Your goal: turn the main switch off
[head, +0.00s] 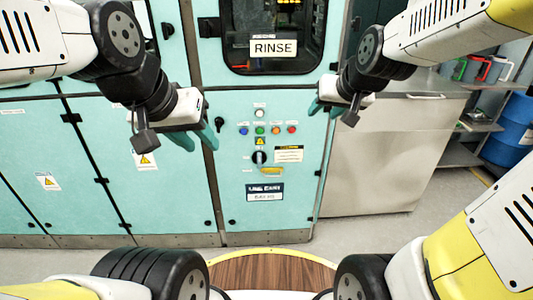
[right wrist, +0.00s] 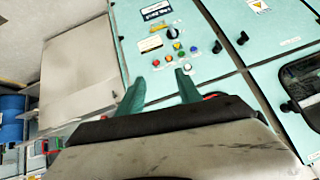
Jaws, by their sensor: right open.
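The main switch (head: 259,157) is a black rotary knob low on the teal cabinet's control panel, with a yellow piece (head: 270,171) just below it. It also shows in the right wrist view (right wrist: 173,33), small and upside down; its exact setting is too small to read. My left gripper (head: 195,138) is in front of the cabinet, left of the knob, with its teal fingers apart and empty. My right gripper (head: 323,106) is up and to the right of the knob, open and empty. Its two fingers show in the right wrist view (right wrist: 160,88), apart from the panel.
Above the knob are a warning triangle (head: 260,141), a row of coloured buttons (head: 275,131) and a white button (head: 260,113). A smaller black handle (head: 219,122) is left of them. A RINSE window (head: 273,47) is above. A metal cabinet (head: 385,155) stands right. A round wooden top (head: 270,272) is in front.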

